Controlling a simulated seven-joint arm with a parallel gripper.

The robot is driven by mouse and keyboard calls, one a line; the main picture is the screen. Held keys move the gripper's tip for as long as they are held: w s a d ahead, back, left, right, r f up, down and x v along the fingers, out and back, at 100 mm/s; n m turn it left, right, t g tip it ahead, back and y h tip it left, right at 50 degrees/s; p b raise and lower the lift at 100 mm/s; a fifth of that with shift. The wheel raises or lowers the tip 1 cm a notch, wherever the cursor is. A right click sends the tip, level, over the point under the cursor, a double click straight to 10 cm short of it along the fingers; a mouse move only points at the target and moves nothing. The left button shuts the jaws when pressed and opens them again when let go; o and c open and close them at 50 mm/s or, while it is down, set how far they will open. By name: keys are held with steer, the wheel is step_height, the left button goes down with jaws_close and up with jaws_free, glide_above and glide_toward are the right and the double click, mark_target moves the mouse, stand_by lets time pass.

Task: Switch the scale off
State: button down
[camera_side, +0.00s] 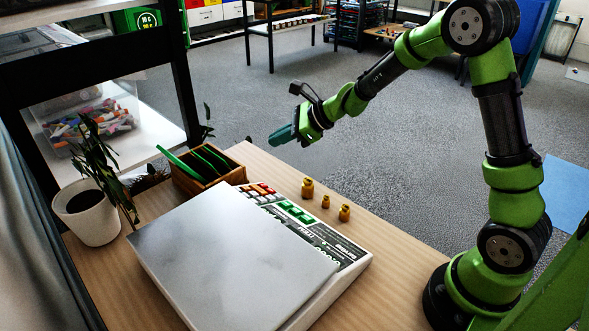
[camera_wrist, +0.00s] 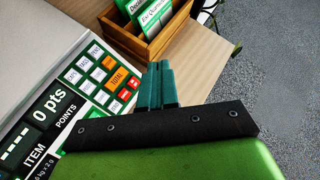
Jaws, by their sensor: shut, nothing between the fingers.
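The scale (camera_side: 225,262) sits on the wooden table, with a broad grey plate and a panel of keys along its far right side. In the wrist view, its display (camera_wrist: 50,109) reads "0 pts". Beside the display are white and green keys, an orange TOTAL key (camera_wrist: 117,77) and small red keys (camera_wrist: 132,83) at the panel's corner. Their small labels are unreadable, so I cannot tell which is the off key. My gripper (camera_side: 277,138) is shut and empty, raised above the table's far edge. In the wrist view, its teal fingertips (camera_wrist: 160,66) appear just right of the red keys.
A wooden box (camera_side: 207,170) with green cards stands behind the scale. Several brass weights (camera_side: 307,188) stand on the table right of the keys. A potted plant (camera_side: 93,218) is at the left. The table's right front is clear.

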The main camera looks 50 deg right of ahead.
stand_by(0.4)
glide_above(269, 188)
steer(key=shift+d+f, duration=0.2)
steer(key=shift+f, duration=1.85)
steer(key=shift+d+f, duration=0.2)
steer(key=shift+f, duration=1.8)
steer(key=shift+a+f, duration=0.1)
steer(key=shift+f, duration=0.05)
steer(key=shift+a+f, duration=0.1)
steer(key=shift+f, duration=0.1)
steer(key=shift+a+f, duration=0.15)
steer(key=shift+f, duration=0.25)
steer(key=shift+r, duration=0.15)
steer(key=shift+s+d+r, duration=0.1)
steer(key=shift+d+r, duration=0.25)
steer(key=shift+r, duration=0.25)
